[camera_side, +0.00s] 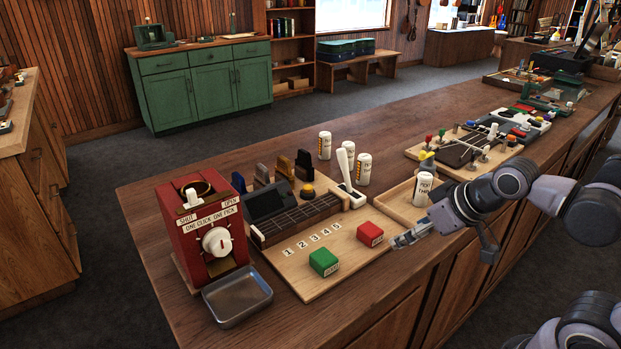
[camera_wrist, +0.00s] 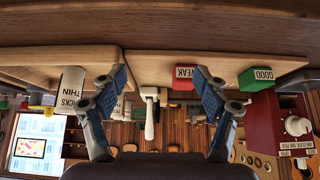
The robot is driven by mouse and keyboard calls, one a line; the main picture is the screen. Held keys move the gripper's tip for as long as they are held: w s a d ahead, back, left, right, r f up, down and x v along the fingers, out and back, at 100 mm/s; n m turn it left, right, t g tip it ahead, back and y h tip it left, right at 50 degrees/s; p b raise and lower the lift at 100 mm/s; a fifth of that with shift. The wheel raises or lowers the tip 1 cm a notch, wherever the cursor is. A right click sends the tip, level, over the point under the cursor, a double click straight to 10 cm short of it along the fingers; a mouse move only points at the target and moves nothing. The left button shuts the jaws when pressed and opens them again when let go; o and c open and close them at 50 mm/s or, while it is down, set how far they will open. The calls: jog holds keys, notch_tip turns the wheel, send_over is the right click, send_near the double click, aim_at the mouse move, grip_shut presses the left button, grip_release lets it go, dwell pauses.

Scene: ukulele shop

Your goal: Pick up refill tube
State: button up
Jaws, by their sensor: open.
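My gripper (camera_side: 410,238) is low near the counter's front edge, in front of the near tube. In the wrist view, which looks upside down, my gripper (camera_wrist: 160,76) has its fingers spread with nothing between them. A tube reading "PICKS THIN" (camera_wrist: 70,90) is left of the left finger, outside the jaws.
A red block (camera_side: 370,234) and green block (camera_side: 323,262) sit on the numbered board (camera_side: 300,280). A white lever (camera_side: 344,170) stands behind. A red machine (camera_side: 205,235) with a metal tray (camera_side: 237,298) is at left.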

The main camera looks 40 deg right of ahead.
dwell(0.3)
jog(key=w+d+r+n+g+h, duration=0.2)
jog(key=w+d+r+n, duration=0.2)
jog(key=w+r+n, duration=0.7)
jog(key=n+g+h, duration=0.2)
jog(key=n, duration=1.3)
send_near(365, 157)
jog(key=shift+y, duration=0.3)
jog(key=x, duration=0.5)
jog(key=shift+s+d+f, duration=0.15)
jog(key=shift+d+f, duration=0.2)
jog(key=shift+w+x, duration=0.2)
jog(key=shift+x, duration=2.45)
jog(key=shift+c, duration=0.4)
jog(key=c, duration=1.2)
